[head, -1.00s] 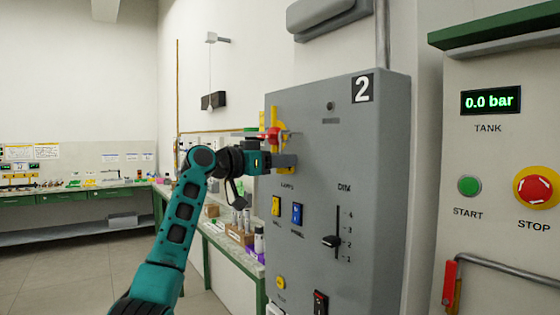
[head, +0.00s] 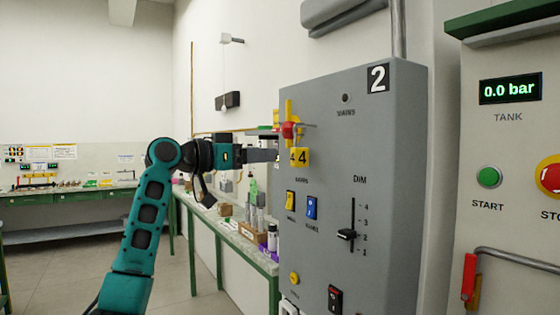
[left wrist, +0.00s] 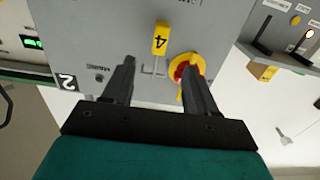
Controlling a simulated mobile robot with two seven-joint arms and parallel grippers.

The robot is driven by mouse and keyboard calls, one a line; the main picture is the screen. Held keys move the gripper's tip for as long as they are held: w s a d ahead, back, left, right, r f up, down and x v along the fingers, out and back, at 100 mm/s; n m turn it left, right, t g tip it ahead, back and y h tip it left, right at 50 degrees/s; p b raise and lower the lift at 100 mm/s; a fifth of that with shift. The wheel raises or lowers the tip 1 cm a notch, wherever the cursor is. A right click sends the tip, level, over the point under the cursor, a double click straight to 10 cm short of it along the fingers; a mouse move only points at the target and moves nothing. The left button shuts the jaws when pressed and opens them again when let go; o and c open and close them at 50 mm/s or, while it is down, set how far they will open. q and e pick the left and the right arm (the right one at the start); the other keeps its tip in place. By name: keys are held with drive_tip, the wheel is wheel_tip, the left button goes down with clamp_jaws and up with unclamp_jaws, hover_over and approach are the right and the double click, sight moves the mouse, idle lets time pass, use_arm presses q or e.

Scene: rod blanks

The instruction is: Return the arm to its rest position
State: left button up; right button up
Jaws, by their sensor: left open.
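My left arm reaches in from the left in the head view. Its gripper (head: 268,155) is open and empty at the left edge of the grey panel marked 2 (head: 385,140). The red handle on a yellow plate (head: 289,130) is on the panel just above and right of the gripper. In the left wrist view, the open fingers (left wrist: 158,70) are spread, with the tag (left wrist: 161,38) showing beyond the gap. The red and yellow handle (left wrist: 187,70) shows partly behind one finger. My right gripper is not in view.
A green-framed bench (head: 228,238) with bottles and boxes runs along the wall behind the arm. The tank panel (head: 515,140) with START and STOP buttons stands at right. The floor left of my arm (head: 60,270) is open.

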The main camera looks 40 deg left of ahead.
use_arm(q)
drive_tip(key=shift+v, duration=1.7)
drive_tip(key=w+d+f+n+g+y, duration=0.1)
drive_tip(key=w+d+f, duration=0.15)
drive_tip(key=f, duration=0.75)
drive_tip(key=w+d+f+n+g+y, duration=0.15)
drive_tip(key=w+f, duration=0.25)
drive_tip(key=f, duration=0.5)
drive_tip(key=s+d+f+g+y, duration=0.1)
drive_tip(key=d+f, duration=0.2)
drive_tip(key=f, duration=0.6)
drive_tip(key=s+d+f+y, duration=0.1)
drive_tip(key=d+f, duration=0.2)
drive_tip(key=f, duration=0.6)
drive_tip(key=s+d+f+g, duration=0.1)
drive_tip(key=s+d+f, duration=0.25)
drive_tip(key=f, duration=0.45)
drive_tip(key=s+d+f+g, duration=0.1)
drive_tip(key=s+d+f, duration=0.2)
drive_tip(key=s+f, duration=0.3)
drive_tip(key=s+d+f, duration=0.5)
drive_tip(key=s, duration=0.3)
drive_tip(key=s+d+f, duration=0.5)
drive_tip(key=s+d, duration=0.1)
drive_tip(key=s, duration=0.2)
drive_tip(key=shift+s, duration=0.25)
drive_tip(key=shift+a+f+m, duration=0.1)
drive_tip(key=shift+m, duration=0.15)
